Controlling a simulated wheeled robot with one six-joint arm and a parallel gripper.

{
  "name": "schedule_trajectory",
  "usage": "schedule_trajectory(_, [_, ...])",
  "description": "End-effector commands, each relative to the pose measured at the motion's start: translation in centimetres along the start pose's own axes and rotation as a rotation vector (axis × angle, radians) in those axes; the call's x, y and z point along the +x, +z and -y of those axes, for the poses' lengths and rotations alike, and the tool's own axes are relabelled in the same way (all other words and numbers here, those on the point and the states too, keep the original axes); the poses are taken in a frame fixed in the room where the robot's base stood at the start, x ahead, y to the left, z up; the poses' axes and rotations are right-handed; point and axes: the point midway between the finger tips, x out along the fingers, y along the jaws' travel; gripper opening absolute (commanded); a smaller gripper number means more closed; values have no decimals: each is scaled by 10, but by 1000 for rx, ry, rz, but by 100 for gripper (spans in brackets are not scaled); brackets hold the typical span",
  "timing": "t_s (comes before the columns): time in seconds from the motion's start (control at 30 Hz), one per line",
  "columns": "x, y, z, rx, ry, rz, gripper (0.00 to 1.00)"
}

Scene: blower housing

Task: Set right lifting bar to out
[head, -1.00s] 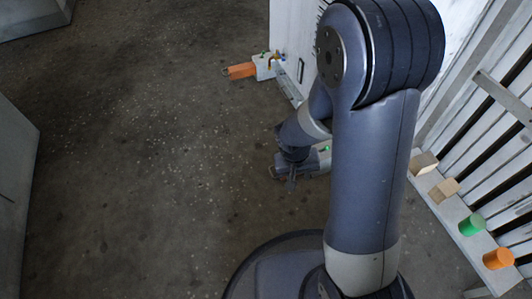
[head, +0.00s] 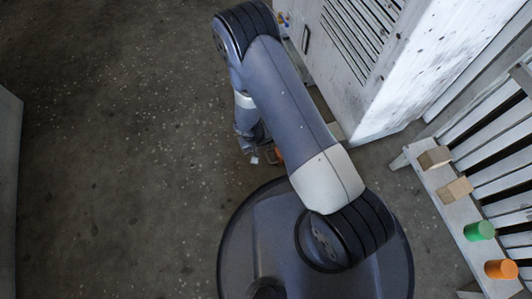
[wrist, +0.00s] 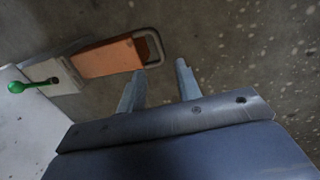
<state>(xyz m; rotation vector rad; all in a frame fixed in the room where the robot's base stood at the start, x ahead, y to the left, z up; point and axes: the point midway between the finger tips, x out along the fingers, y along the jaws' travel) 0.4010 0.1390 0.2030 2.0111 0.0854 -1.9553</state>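The near lifting bar, which I take as the right one, is an orange bar (wrist: 108,58) with a grey loop handle at its outer end. It sticks out from a pale block (wrist: 60,76) that carries a green-knobbed lever (wrist: 22,86). In the head view my gripper (head: 262,157) is low beside the housing.
The white blower housing (head: 400,75) with a slatted grille stands at the upper right. A slatted bench (head: 440,195) at the right holds two wooden blocks (head: 435,158), a green cylinder (head: 479,230) and an orange cylinder (head: 501,269). The floor (head: 120,150) to the left is clear.

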Motion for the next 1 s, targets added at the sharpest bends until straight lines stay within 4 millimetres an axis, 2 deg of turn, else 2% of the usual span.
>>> schedule_trajectory(0.03, [15,0,1,0,1,2,33])
schedule_trajectory(0.2, [49,1,0,0,1,3,33])
schedule_trajectory(0.4, [76,0,0,1,1,1,33])
schedule_trajectory(0.6, [85,0,0,1,1,1,33])
schedule_trajectory(0.83, [85,0,0,1,0,0,33])
schedule_trajectory(1.0, [85,0,0,1,0,0,20])
